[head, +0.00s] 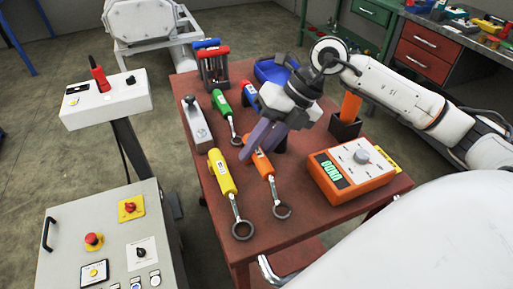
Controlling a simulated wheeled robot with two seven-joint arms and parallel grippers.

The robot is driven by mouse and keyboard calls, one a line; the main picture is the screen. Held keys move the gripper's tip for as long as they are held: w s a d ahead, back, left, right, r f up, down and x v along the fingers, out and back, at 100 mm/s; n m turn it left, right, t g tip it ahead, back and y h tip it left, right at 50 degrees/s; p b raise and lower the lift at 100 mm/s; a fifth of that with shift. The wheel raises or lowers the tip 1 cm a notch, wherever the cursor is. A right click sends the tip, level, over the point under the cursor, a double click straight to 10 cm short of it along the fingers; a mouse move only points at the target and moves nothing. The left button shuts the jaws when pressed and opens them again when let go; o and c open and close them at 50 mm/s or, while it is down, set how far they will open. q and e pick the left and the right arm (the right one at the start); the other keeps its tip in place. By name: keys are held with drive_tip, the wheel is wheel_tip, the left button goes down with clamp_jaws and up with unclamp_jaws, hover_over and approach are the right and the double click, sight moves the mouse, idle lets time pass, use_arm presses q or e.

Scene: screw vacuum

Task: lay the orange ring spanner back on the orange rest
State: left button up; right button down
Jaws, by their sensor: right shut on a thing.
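The orange ring spanner (264,168) is at the middle of the red-brown table, with its handle toward the back and its metal ring toward the front edge. My right gripper (259,146) reaches over it from the right and is shut on its handle, near the far end. The fingers hide that end of the handle. I cannot tell whether the spanner touches the table. I cannot clearly make out the orange rest; the gripper and spanner may cover it. My left gripper is not in view.
A yellow spanner (222,173) lies close to the left, and a green spanner (221,102) and a blue one (249,90) lie behind. An orange meter (350,170) stands at the right. A dark box (345,126) holds an upright orange piece. The table's front edge is near.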

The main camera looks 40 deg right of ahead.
drive_tip(key=shift+f, duration=0.15)
idle(0.5)
drive_tip(key=shift+f+b, duration=0.45)
drive_tip(key=shift+b, duration=0.05)
drive_tip(key=shift+f, duration=0.2)
idle(0.3)
drive_tip(key=c, duration=1.5)
unclamp_jaws()
drive_tip(key=o, duration=0.6)
drive_tip(key=shift+s+d+f, duration=0.1)
drive_tip(key=shift+s+f, duration=0.05)
drive_tip(key=shift+f, duration=0.1)
drive_tip(key=shift+c, duration=0.7)
drive_tip(key=shift+r, duration=0.15)
